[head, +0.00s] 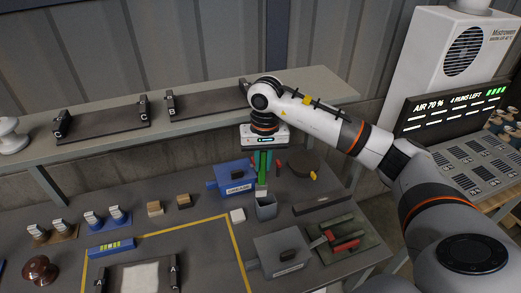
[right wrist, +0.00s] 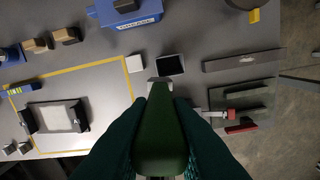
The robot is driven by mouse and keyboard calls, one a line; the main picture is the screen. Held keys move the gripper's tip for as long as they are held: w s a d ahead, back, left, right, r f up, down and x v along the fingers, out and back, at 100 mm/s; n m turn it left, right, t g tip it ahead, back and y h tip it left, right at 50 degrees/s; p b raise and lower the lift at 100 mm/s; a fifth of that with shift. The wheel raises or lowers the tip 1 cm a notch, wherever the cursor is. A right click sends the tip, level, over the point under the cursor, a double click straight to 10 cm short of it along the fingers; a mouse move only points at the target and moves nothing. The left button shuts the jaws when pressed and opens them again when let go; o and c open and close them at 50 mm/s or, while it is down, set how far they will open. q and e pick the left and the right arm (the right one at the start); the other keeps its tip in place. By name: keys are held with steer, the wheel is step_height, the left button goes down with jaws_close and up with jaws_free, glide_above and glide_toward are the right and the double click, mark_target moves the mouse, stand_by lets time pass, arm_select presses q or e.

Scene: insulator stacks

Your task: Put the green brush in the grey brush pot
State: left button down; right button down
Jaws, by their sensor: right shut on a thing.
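The green brush (head: 262,178) hangs upright, its pale tip end pointing down. My right gripper (head: 262,162) is shut on its green handle, which fills the lower middle of the right wrist view (right wrist: 160,140). The grey brush pot (head: 266,210) stands on the table just below the brush, with a dark square opening. In the right wrist view the pot (right wrist: 170,65) shows just beyond the brush tip, slightly to its right. The tip appears to be over or near the pot's rim; I cannot tell the exact gap. My left gripper is not in view.
A blue box (head: 237,177) stands behind and left of the pot, and a white block (head: 237,215) is to its left. A dark bar (head: 323,201) and a tray with red-handled tools (head: 345,243) are to the right. A grey box (head: 282,252) stands in front.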

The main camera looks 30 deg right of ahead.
step_height(320, 180, down, 10)
steer(key=w+d+b, duration=0.1)
steer(key=d+b, duration=0.1)
steer(key=b, duration=0.6)
steer(key=shift+f+m, duration=0.15)
steer(key=shift+m, duration=0.25)
steer(key=c, duration=1.3)
jaws_free()
steer(key=shift+o, duration=0.2)
step_height(320, 180, up, 12)
steer(key=b, duration=0.1)
